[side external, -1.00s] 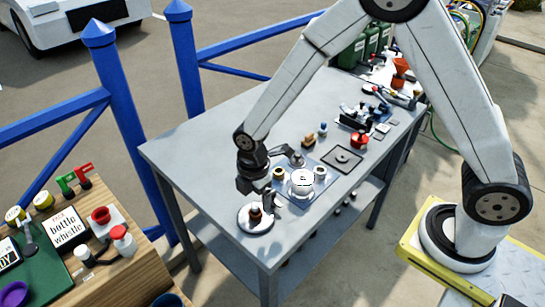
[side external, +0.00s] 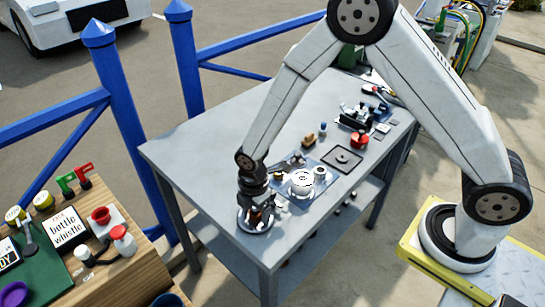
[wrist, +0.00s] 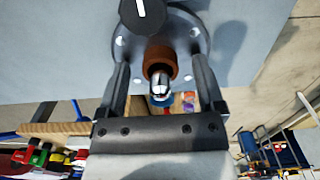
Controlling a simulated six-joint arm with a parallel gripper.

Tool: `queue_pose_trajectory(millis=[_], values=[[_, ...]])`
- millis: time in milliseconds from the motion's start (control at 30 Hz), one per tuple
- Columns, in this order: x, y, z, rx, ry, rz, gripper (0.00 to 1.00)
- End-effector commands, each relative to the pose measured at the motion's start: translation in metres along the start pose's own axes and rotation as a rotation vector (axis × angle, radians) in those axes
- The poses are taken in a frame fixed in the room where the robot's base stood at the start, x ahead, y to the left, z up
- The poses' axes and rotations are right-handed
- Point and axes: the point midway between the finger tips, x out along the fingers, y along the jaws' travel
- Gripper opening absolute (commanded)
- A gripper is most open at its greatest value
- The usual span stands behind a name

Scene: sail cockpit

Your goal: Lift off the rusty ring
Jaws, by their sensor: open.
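The rusty ring (wrist: 160,59) is a brown-orange collar around a shiny metal post (wrist: 160,84) in the wrist view. The post stands on a round grey flange plate (wrist: 202,40) with holes. My gripper (wrist: 161,72) is open, with one finger on each side of the ring; gaps show between the fingers and the ring. In the side view my gripper (side external: 257,203) is low over the flange plate (side external: 247,228) at the near left of the bench, and mostly hides the ring.
A black knob with a white line (wrist: 146,12) sits close beside the flange in the wrist view. A white round part (side external: 302,182) stands on a plate right of my gripper. A black square tray (side external: 343,159) lies beyond. The bench's left part (side external: 195,150) is clear.

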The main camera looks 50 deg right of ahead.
Motion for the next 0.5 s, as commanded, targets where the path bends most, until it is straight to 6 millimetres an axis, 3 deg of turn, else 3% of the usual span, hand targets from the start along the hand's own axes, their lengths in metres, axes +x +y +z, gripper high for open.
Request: queue_pose_trajectory(millis=[233, 267, 500], values=[[-0.0002, 0.0, 0.0, 0.0, 0.0, 0.0, 0.87], [-0.0002, -0.0001, 0.0, 0.0, 0.0, 0.0, 0.8], [-0.0002, 0.0, 0.0, 0.0, 0.0, 0.0, 0.04]])
